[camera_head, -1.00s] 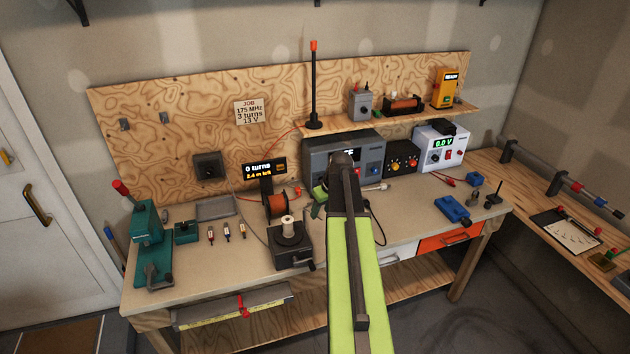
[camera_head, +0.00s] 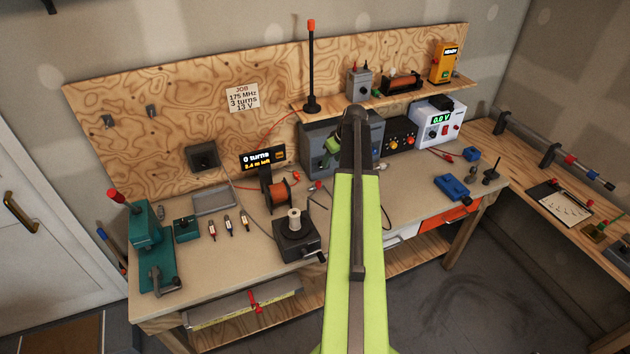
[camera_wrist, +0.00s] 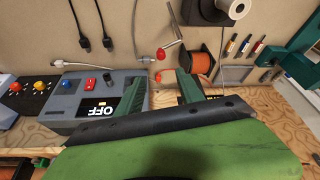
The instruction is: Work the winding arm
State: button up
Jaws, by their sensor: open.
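The winder is a dark box (camera_head: 296,240) with a pale spool (camera_head: 294,219) on top, near the bench's front edge. A small dark crank arm (camera_head: 320,257) sticks out at its front right. In the wrist view the winder's pale spool (camera_wrist: 237,10) is at the top right, and the crank arm cannot be made out there. An orange wire spool (camera_head: 282,194) stands behind the winder and also shows in the wrist view (camera_wrist: 201,63). My gripper (camera_wrist: 157,88) is open and empty, well behind and right of the winder. My arm mostly hides it in the head view.
A display (camera_head: 262,158) reads "0 turns". The job note (camera_head: 242,97) says 175 MHz, 3 turns, 13 V. A grey instrument reading OFF (camera_wrist: 95,100) is beside my gripper. A green press (camera_head: 152,250) stands at the left end. Several small coloured-tip tools (camera_head: 228,223) lie left of the winder.

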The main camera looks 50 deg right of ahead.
aim_at(319, 183)
jog(key=b+x, duration=1.5)
jog(key=x, duration=0.2)
jog(key=shift+w+a+f+b, duration=0.1)
jog(key=shift+w+f+b, duration=0.05)
jog(key=shift+f+b, duration=0.15)
jog(key=shift+r, duration=0.1)
grip_shut()
dwell(0.3)
